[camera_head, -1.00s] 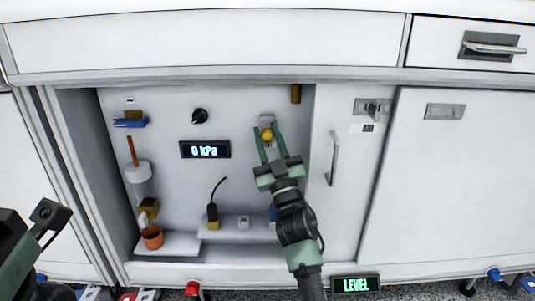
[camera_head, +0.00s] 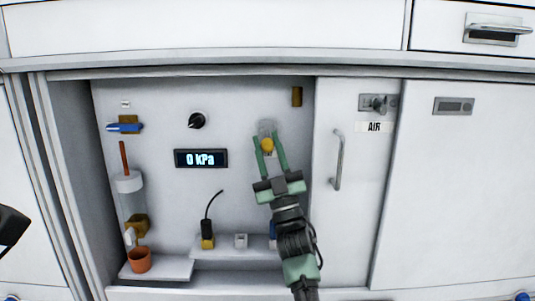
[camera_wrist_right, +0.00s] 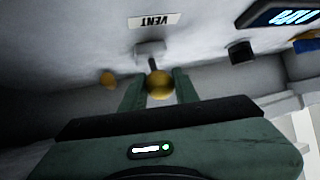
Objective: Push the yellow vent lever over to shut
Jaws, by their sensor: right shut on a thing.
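The vent lever has a yellow ball knob (camera_head: 267,145) and sits on the back panel of the open bay, right of the display. In the right wrist view the yellow knob (camera_wrist_right: 159,85) is on a dark stem below the VENT label (camera_wrist_right: 154,21). My right gripper (camera_head: 268,142) reaches up from below, its green fingers on both sides of the knob and shut on it. The stem's base is partly hidden behind the knob in the head view. Only a dark piece of my left arm shows at the left edge; its fingers are out of view.
A door handle (camera_head: 338,160) is close to the right.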

